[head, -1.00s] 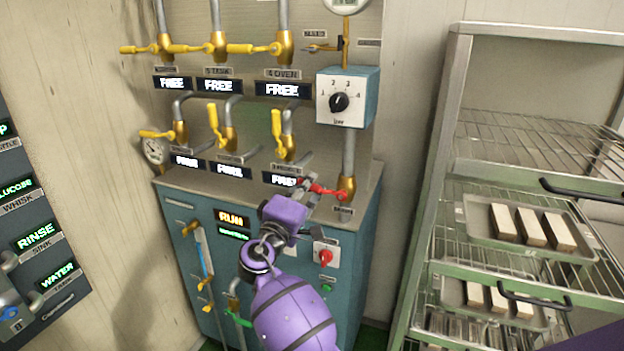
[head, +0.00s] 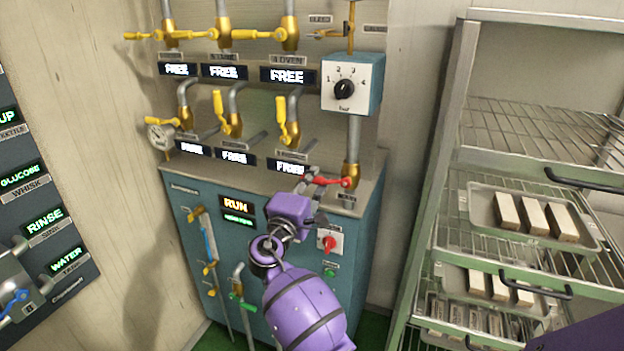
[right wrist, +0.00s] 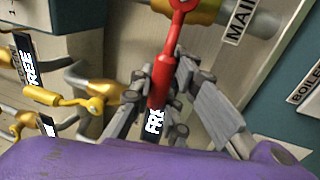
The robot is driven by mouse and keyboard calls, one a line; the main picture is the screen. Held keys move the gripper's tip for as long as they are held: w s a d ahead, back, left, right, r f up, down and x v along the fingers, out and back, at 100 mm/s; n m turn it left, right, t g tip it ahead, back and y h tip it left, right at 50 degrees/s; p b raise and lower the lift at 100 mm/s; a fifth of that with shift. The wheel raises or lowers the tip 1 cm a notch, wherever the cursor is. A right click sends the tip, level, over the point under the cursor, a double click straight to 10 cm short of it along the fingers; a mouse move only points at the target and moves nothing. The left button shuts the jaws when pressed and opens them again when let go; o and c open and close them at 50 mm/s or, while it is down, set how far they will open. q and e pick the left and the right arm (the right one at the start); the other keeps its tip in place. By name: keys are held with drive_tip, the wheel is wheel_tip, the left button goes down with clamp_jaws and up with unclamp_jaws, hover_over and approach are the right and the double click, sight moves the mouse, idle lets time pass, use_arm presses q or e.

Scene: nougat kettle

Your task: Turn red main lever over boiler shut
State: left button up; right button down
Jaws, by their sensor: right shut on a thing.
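The red main lever (head: 333,181) sits on the brass valve (head: 350,176) at the foot of the vertical pipe, at the right of the boiler top. It points left from the valve, crosswise to the pipe. My right gripper (head: 311,182) is shut on the lever's free end. In the right wrist view the red lever (right wrist: 166,65) runs down between the two grey fingers of my right gripper (right wrist: 158,88). A label reading MAIN (right wrist: 240,20) is beside the valve. The lever's tip is partly hidden by the fingers. My left gripper is not in view.
Several yellow levers (head: 219,104) stand on pipes to the left. A dial box (head: 351,84) is above the red lever. A red knob (head: 329,243) is on the teal cabinet (head: 187,190) below. A wire rack (head: 452,120) with trays stands at the right.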

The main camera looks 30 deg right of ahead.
drive_tip(key=c, duration=1.7)
unclamp_jaws()
drive_tip(key=shift+f, duration=0.1)
drive_tip(key=shift+o, duration=0.2)
drive_tip(key=v, duration=1.2)
drive_tip(key=shift+a, duration=0.1)
